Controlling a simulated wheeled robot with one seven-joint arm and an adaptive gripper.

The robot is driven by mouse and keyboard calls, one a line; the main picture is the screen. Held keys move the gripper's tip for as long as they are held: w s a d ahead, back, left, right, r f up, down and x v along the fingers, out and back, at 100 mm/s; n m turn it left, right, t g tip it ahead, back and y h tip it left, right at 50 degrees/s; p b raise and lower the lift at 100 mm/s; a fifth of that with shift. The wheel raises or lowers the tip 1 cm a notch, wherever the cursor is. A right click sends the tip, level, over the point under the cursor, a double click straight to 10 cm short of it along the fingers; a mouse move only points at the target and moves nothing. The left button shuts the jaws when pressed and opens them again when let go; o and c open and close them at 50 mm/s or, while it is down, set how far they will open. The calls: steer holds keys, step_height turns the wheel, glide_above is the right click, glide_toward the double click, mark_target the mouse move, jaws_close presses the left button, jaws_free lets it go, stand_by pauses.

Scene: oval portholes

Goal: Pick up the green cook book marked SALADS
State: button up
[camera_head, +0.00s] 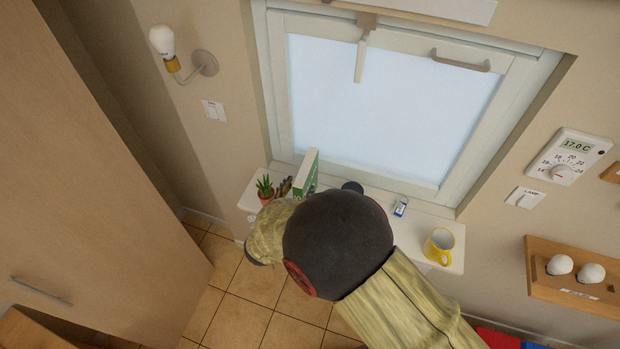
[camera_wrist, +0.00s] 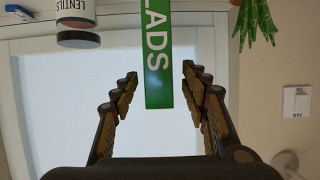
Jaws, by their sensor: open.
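The green cook book (camera_wrist: 158,60) shows its spine in the wrist view, with the white letters "LADS" readable and the rest cut off at the top edge. In the head view the book (camera_head: 306,172) stands upright on the white sill shelf, its lower part hidden by my arm. My gripper (camera_wrist: 157,85) is open and empty in the wrist view. Its fingers are on either side of the book's spine, with a gap on both sides. In the head view the fingers are mostly hidden behind my arm, with part of them (camera_head: 285,187) showing beside the book.
A potted succulent (camera_head: 265,189) stands left of the book. A jar marked LENTILS (camera_wrist: 77,20) is on the book's other side in the wrist view. A yellow mug (camera_head: 439,246) stands at the shelf's right end. The window (camera_head: 385,110) is behind the shelf.

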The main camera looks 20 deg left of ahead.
steer(key=p+x, duration=0.1)
steer(key=x, duration=0.6)
steer(key=shift+w+p, duration=0.35)
steer(key=shift+w, duration=0.05)
steer(key=shift+c, duration=1.1)
jaws_close()
